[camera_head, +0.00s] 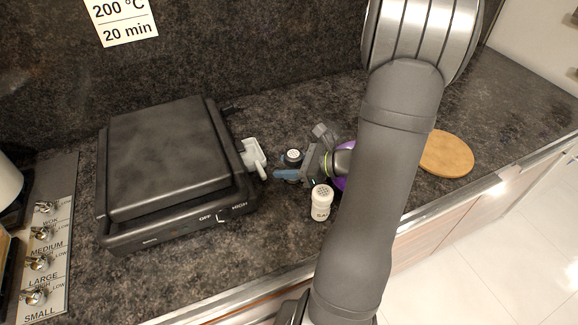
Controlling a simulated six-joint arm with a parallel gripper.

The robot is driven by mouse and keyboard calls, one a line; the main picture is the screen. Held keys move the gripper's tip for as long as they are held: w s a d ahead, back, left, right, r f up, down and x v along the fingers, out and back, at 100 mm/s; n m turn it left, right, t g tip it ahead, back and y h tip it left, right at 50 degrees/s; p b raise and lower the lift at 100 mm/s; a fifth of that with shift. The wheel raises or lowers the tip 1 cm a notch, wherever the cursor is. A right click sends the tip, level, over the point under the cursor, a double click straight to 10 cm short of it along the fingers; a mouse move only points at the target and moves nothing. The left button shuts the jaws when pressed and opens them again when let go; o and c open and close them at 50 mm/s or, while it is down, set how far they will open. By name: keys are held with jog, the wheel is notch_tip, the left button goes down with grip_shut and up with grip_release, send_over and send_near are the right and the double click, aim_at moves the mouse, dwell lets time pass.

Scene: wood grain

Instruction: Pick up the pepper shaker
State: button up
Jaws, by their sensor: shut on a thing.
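The pepper shaker (292,156) shows a pale perforated cap with a dark rim. It stands between the fingers of my gripper (298,162), left of the wrist. My gripper is shut on it. The lower part of the shaker is hidden by the near bluish finger. Whether its base touches the counter cannot be told. A white salt shaker (321,203) with "SAL" lettering stands upright on the counter just in front of my gripper, close to it.
A purple object (342,163) is mostly hidden behind my arm. A round wooden board (446,155) lies at right. Stove knobs (40,233) are at far left. Free counter (270,235) lies in front.

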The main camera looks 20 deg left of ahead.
aim_at(298, 155)
jog(key=shift+r, duration=0.7)
jog(key=r, duration=0.3)
jog(key=shift+d, duration=0.4)
jog(key=d+r, duration=0.8)
jog(key=d, duration=0.2)
jog(key=shift+d+r, duration=0.15)
jog(key=shift+d, duration=0.25)
jog(key=shift+s+r, duration=0.1)
jog(key=shift+r, duration=0.05)
jog(key=shift+r, duration=1.1)
jog(key=shift+r, duration=0.1)
notch_tip(298, 155, up, 2)
jog(key=shift+r, duration=0.15)
